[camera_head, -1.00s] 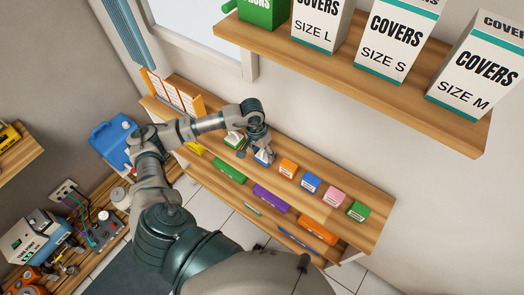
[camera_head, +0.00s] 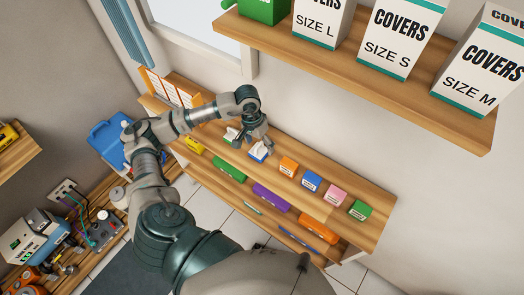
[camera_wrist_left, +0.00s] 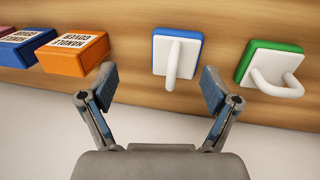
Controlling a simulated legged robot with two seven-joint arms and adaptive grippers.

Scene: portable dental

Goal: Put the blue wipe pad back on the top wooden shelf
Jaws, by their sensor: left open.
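The blue wipe pad (camera_head: 258,151), a blue-edged white block with a white handle, lies on the top wooden shelf (camera_head: 378,200) of the low unit. It also shows in the left wrist view (camera_wrist_left: 160,56), handle toward me. A similar green-edged pad (camera_wrist_left: 262,50) lies beside it, and shows left of it in the head view (camera_head: 230,139). My left gripper (camera_head: 256,140) is just above the blue pad. In the left wrist view its fingers (camera_wrist_left: 158,88) are spread wide and empty, apart from the pad. My right gripper is out of view.
Small orange (camera_head: 288,167), blue, pink and green boxes line the shelf to the right. Purple (camera_head: 272,197) and other coloured packs lie on the level below. A higher shelf (camera_head: 350,75) with large cover boxes overhangs at upper right.

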